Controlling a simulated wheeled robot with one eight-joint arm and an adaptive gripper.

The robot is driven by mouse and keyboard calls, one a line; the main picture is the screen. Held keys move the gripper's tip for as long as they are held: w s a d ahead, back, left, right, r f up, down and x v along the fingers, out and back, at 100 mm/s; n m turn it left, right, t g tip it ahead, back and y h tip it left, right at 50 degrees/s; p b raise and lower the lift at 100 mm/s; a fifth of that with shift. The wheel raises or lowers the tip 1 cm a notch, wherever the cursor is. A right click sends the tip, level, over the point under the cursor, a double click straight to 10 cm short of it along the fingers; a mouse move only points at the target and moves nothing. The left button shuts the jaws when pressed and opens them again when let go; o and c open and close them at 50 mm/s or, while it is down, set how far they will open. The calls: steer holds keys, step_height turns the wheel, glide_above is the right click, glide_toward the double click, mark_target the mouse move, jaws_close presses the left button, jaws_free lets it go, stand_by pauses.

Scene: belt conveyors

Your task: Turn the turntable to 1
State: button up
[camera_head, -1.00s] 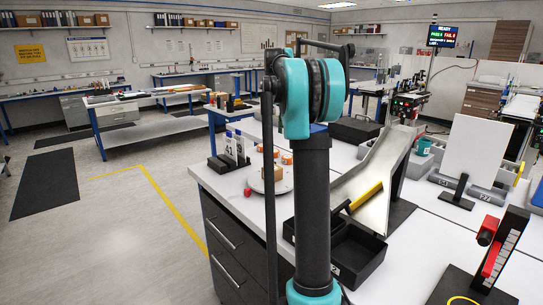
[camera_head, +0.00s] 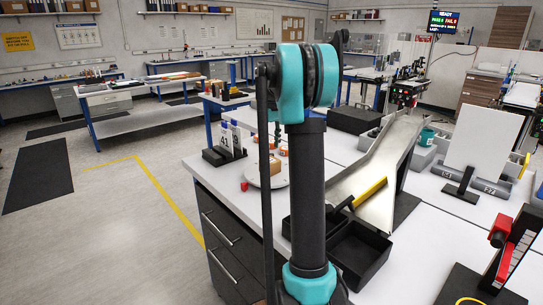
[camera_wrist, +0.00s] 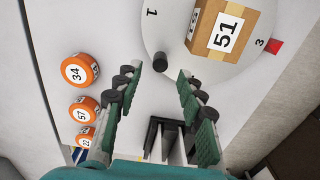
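The turntable (camera_wrist: 220,72) is a white disc with the marks 1 and 3 showing near its rim. A cardboard box labelled 51 (camera_wrist: 222,32) sits on it. A dark upright peg (camera_wrist: 160,62) stands near the rim, between the marks. A red marker (camera_wrist: 275,47) is beside the 3. My gripper (camera_wrist: 159,73) is open and empty in the wrist view, its green-padded fingers pointing toward the peg, one on each side of its line. Whether they touch it I cannot tell. In the head view the turntable (camera_head: 280,181) is partly hidden behind my arm.
Orange numbered pucks 34 (camera_wrist: 80,69) and 57 (camera_wrist: 83,110) lie left of my fingers. A black holder with number cards (camera_head: 222,155) stands left of the turntable. Black bins (camera_head: 362,253) and a metal chute (camera_head: 380,165) lie to the right.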

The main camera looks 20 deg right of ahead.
steer(key=shift+f, duration=2.7)
steer(key=shift+c, duration=0.4)
jaws_close()
